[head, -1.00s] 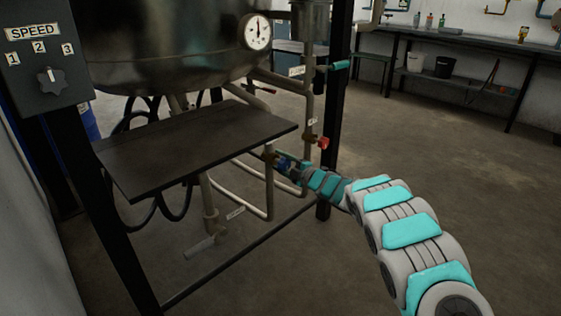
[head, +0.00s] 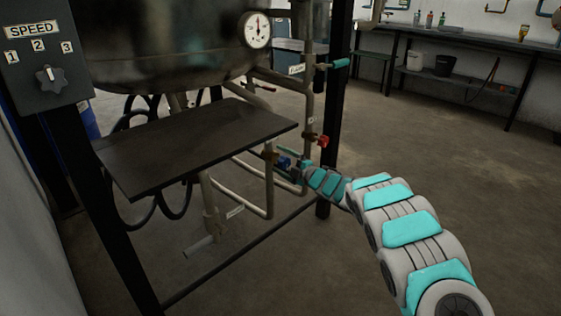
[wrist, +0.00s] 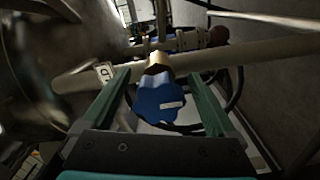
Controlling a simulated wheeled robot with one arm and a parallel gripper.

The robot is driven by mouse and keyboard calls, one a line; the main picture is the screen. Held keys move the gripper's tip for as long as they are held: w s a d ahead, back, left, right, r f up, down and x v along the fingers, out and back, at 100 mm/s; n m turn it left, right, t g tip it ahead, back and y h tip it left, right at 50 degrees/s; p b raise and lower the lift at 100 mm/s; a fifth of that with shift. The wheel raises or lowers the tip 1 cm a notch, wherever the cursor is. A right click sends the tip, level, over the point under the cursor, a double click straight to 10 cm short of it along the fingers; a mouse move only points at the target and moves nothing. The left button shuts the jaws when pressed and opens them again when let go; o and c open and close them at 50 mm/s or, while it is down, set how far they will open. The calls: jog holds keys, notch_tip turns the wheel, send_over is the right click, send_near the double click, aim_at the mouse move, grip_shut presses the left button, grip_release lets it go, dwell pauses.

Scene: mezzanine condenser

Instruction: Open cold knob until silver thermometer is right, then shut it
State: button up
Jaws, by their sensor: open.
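The cold knob, a blue knob on a brass valve stem, shows in the wrist view (wrist: 160,102) between my gripper's two green fingers (wrist: 162,95). The fingers stand apart with a gap on each side of the knob. In the head view the blue knob (head: 283,163) is small, low under the vessel, with my gripper (head: 293,165) just right of it. The thermometer, a round white dial with a silver rim (head: 256,30), is on the vessel's front. Its needle points about straight up; its exact reading is too small to tell.
A red knob (head: 322,140) and a teal handle (head: 340,63) are on nearby pipes. A dark shelf plate (head: 195,145) juts out left of my gripper. A black frame post (head: 338,110) stands close behind my arm. The floor at right is clear.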

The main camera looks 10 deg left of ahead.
aim_at(288, 163)
jog(key=v, duration=0.7)
jog(key=shift+f+b, duration=0.1)
jog(key=shift+b, duration=0.3)
jog(key=shift+s+d, duration=0.2)
jog(key=shift+d, duration=0.05)
